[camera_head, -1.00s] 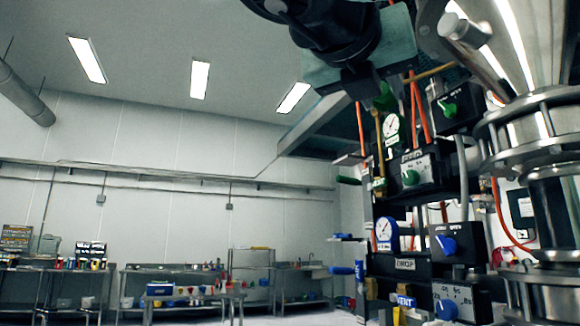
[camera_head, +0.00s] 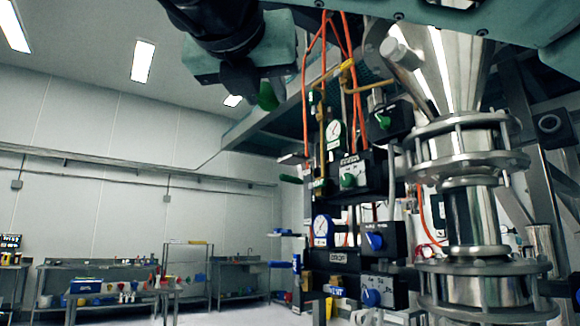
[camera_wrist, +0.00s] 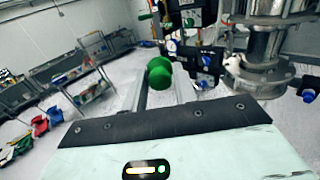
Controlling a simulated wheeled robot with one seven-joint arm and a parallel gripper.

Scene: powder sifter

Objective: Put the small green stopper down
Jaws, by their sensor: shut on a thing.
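The small green stopper (camera_wrist: 160,73) sits between the two fingers of my gripper (camera_wrist: 163,90) in the wrist view, and the fingers are shut on it. In the head view the stopper (camera_head: 268,97) shows as a dark green shape under my gripper (camera_head: 240,85), at the upper left of the machine. The gripper holds it in the air, clear of the panel. The fingertips are dark and partly hidden in the head view.
The steel sifter column (camera_head: 472,215) stands at the right, beside a panel with gauges (camera_head: 321,228) and knobs. Orange hoses (camera_head: 305,85) hang near my gripper. Steel benches (camera_head: 90,270) with small items stand far back at the left. Open floor lies between.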

